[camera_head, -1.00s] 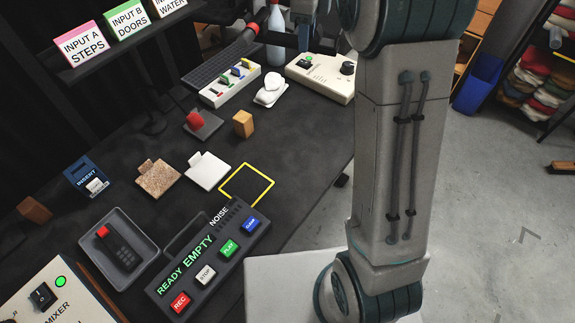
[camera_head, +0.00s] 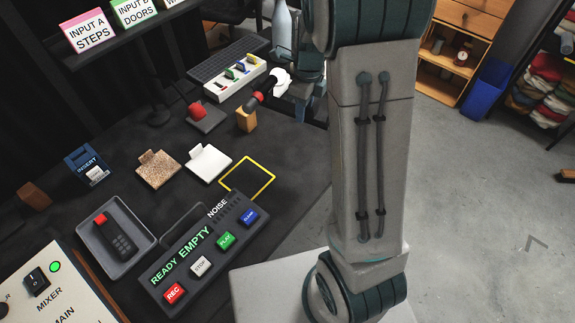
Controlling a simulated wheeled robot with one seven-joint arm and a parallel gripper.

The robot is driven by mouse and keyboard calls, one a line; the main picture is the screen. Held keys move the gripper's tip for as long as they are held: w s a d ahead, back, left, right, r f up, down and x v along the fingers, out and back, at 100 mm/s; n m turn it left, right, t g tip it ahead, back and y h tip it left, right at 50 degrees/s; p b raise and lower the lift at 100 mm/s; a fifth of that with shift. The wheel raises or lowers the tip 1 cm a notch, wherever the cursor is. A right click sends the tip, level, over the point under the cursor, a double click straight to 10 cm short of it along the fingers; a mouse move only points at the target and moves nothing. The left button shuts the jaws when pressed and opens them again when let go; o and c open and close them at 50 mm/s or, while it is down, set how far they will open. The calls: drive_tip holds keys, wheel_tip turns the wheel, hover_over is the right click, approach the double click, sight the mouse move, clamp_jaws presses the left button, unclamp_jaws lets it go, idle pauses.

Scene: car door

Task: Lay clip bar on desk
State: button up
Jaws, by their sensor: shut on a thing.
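A dark bar with a red band (camera_head: 266,88) is held at my gripper (camera_head: 277,81), above the desk (camera_head: 285,140) near a small wooden block (camera_head: 246,120). I cannot tell for sure that it is the clip bar. The fingers are small and partly hidden behind the arm, but they are shut on this bar. A white bar with several coloured clips (camera_head: 235,80) sits at the back of the desk, in front of the dark keyboard (camera_head: 228,57). The yellow-outlined square (camera_head: 247,178) on the desk is empty.
A red-topped piece on a dark base (camera_head: 204,115), cork card (camera_head: 158,171), white card (camera_head: 208,163), grey tray with a recorder (camera_head: 117,238) and button panel (camera_head: 205,250) occupy the desk. A bottle (camera_head: 282,28) stands at the back.

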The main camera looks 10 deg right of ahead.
drive_tip(key=s+d+f+m+b, duration=0.2)
drive_tip(key=s+d+f+m, duration=0.1)
drive_tip(key=s+f, duration=0.7)
hover_over(283, 183)
wheel_tip(283, 183, down, 7)
drive_tip(key=shift+w+r+p, duration=0.1)
drive_tip(key=shift+p, duration=0.35)
drive_tip(key=shift+f, duration=1.95)
drive_tip(key=shift+f, duration=0.25)
drive_tip(key=o, duration=1.1)
drive_tip(key=shift+r, duration=0.1)
drive_tip(key=shift+r, duration=0.1)
